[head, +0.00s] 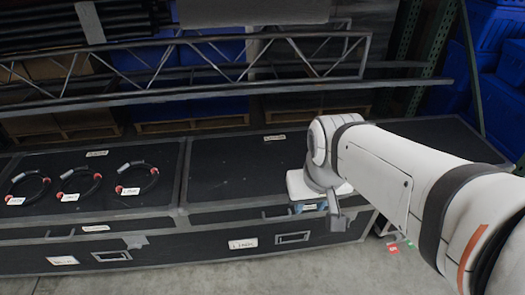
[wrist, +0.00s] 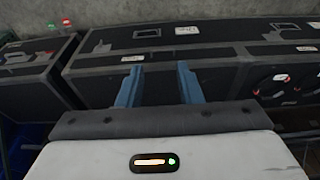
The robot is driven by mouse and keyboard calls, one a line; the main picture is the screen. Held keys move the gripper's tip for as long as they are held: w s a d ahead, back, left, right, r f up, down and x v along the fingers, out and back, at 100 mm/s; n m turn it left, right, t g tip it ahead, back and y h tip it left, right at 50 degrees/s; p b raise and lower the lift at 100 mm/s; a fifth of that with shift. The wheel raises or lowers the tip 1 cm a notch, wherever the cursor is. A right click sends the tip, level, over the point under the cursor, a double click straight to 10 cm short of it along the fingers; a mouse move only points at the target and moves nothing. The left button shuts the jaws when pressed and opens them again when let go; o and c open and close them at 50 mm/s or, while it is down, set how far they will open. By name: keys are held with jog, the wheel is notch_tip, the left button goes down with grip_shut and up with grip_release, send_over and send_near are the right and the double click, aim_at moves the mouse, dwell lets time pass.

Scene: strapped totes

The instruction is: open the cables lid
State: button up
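A long black case (head: 145,254) stands on the floor, with a left lid (head: 60,190) and a right lid (head: 230,175), both shut. Small white labels mark the lids and front; I cannot read which says cables. Three black cable coils (head: 137,180) with red ends lie on the left lid; some show in the wrist view (wrist: 270,82). My gripper (wrist: 158,85) is open and empty, its blue fingers pointing at the case. In the head view it hangs by the right lid's front edge, right of a lid handle (head: 276,213). Contact is unclear.
A metal truss and rack (head: 200,95) with blue bins and pallets (head: 190,125) stand behind the case. Small red and green tags (head: 394,250) lie at the case's right end. Bare concrete floor (head: 270,273) is free in front.

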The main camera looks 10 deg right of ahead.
jog(key=w+a+f+m+g+y+b, duration=0.2)
jog(key=f+m+y+b, duration=0.1)
jog(key=f+m+b, duration=0.3)
jog(key=w+a+f+m+g+y+b, duration=0.1)
jog(key=a+f+m+g+y+b, duration=0.15)
jog(key=f+m, duration=0.45)
jog(key=m+t+y+b, duration=0.7)
jog(key=m+b, duration=0.7)
jog(key=m, duration=0.6)
send_near(278, 218)
jog(key=s+a+r+y, duration=0.1)
jog(key=s+a+r, duration=0.75)
jog(key=a, duration=0.25)
jog(key=w+d+f+m+t+h+b, duration=0.2)
jog(key=w+d+f+m+t+b, duration=0.45)
jog(key=f+m, duration=0.65)
jog(key=shift+m, duration=0.3)
jog(key=x, duration=0.4)
jog(key=w+r+b+x, duration=0.1)
jog(key=x, duration=0.1)
jog(key=shift+w+d, duration=0.1)
jog(key=shift+w, duration=0.2)
jog(key=shift+c, duration=0.4)
grip_shut()
